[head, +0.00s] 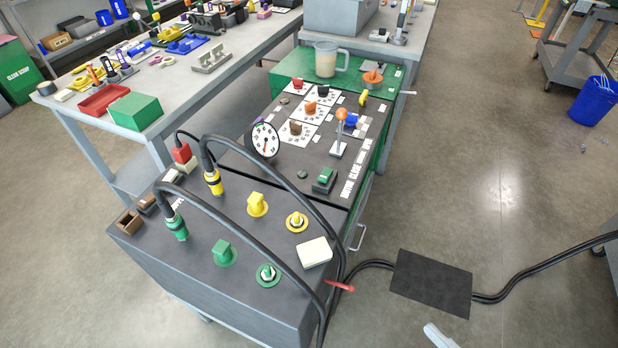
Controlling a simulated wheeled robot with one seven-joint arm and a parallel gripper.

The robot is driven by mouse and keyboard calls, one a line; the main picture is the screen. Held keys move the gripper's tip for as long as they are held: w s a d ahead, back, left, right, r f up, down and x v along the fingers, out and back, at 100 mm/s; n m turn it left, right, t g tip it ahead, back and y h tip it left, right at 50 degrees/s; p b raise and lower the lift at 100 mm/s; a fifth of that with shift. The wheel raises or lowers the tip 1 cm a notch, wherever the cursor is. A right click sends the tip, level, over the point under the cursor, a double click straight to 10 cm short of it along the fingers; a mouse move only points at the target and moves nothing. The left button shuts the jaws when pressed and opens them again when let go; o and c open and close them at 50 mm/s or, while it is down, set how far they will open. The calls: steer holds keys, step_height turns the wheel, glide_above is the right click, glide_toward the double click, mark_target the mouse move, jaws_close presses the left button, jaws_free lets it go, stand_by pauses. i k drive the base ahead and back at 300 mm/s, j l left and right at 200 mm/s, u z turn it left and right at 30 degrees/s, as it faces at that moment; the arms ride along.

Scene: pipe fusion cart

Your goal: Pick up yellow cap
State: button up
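In the head view, a yellow cap-like piece (257,204) with a blocky upright grip sits on the dark top of the near cart (190,285). To its right, a yellow ring-shaped fitting (297,222) has a pale-tipped post in its middle. A yellow plug (213,182) on a black cable stands to the left of the cap-like piece. A green piece of like shape (223,252) and a green ring fitting (268,275) sit nearer. I cannot make out my gripper in this view, so its state is hidden.
A green plug (176,226) hangs on another black cable arching over the cart's near side. A cream block (314,252) lies at the cart's right edge. A round gauge (265,140) stands behind. A dark mat (432,283) and cables cross the floor; open floor lies right.

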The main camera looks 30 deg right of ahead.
mark_target(255, 200)
steer(key=i+j+u, duration=0.15)
steer(key=j, duration=0.35)
steer(key=i+j+u, duration=0.15)
steer(key=i+j, duration=0.15)
steer(key=j, duration=0.15)
steer(key=i+j+u, duration=0.15)
steer(key=j, duration=0.3)
steer(key=i, duration=0.1)
